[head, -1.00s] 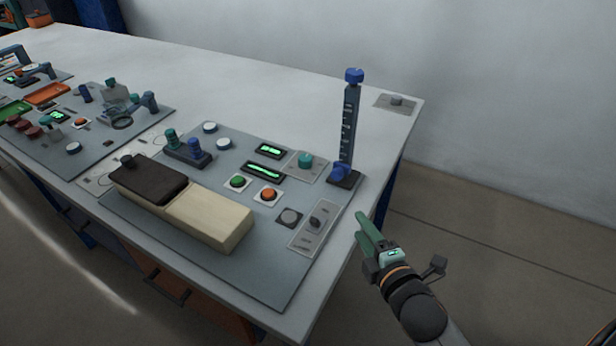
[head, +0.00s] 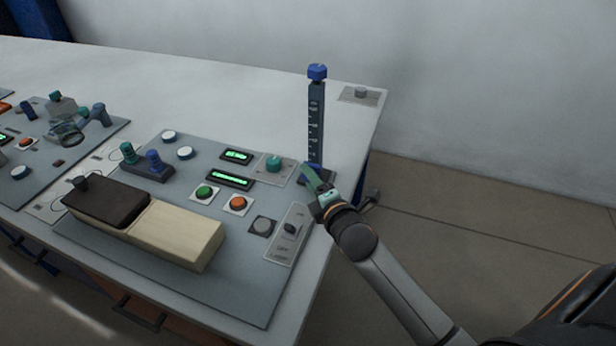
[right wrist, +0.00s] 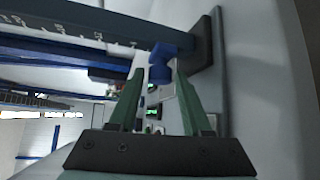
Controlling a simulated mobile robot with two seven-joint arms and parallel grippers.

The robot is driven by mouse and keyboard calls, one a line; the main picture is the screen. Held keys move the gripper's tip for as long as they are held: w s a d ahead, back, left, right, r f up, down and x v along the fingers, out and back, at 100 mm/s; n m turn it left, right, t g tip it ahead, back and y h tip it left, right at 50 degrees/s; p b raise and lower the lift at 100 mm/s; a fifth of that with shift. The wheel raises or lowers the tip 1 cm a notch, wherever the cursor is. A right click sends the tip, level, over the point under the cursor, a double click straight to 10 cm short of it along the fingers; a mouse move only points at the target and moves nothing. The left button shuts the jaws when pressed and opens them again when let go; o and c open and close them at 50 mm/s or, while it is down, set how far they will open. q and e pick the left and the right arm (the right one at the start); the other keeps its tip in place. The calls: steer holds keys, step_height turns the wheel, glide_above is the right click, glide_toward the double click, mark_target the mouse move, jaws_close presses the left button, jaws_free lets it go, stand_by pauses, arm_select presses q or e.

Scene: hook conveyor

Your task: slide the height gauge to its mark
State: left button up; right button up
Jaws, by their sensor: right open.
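The height gauge (head: 315,125) is a dark upright post with white scale marks and a blue top knob. It stands at the right of the panel. Its blue slider (right wrist: 160,58) is low near the base in the right wrist view; my gripper mostly hides it in the head view. My right gripper (head: 307,175) has green fingers and is at the foot of the post. In the right wrist view the fingers (right wrist: 159,82) are apart, with the slider just beyond and between the tips. I cannot tell whether they touch it. My left gripper is not in view.
A teal knob (head: 273,164), green displays (head: 231,178), a green button (head: 205,192), an orange button (head: 237,203) and a switch plate (head: 289,232) lie left of my gripper. A cream-and-brown box (head: 180,232) sits on the panel front.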

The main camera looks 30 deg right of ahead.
steer(key=shift+x, duration=0.75)
jaws_close()
steer(key=shift+s+f, duration=0.1)
steer(key=shift+f, duration=0.1)
stand_by(0.8)
